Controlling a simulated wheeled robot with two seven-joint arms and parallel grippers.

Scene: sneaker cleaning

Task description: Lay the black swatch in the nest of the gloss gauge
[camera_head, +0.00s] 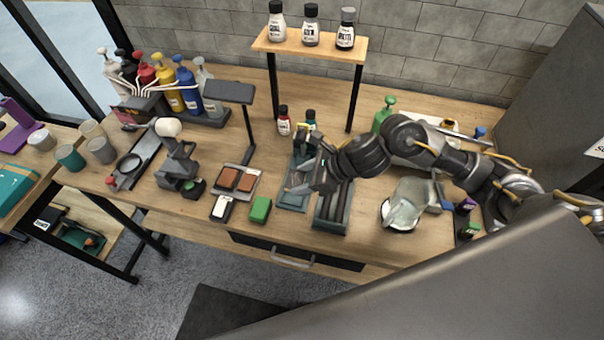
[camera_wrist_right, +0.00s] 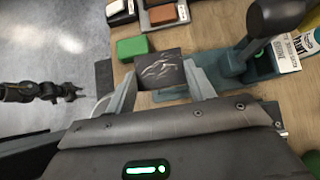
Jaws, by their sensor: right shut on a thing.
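My right gripper (camera_head: 300,186) is shut on the black swatch (camera_wrist_right: 160,66), a dark square with pale streaks held between its two pale fingertips in the right wrist view. In the head view the gripper hides the swatch. What looks like the gloss gauge, a teal-grey base (camera_head: 291,202) with a dark upright part, stands directly under and behind the gripper. Its base (camera_wrist_right: 236,66) and dark head (camera_wrist_right: 276,14) also show at the right of the wrist view. I cannot make out its nest. A dark arm end, probably my left gripper (camera_wrist_right: 76,92), shows over the floor at the left of the wrist view.
A clear crumpled-looking item (camera_head: 408,205) sits farther right. The table's front edge is near.

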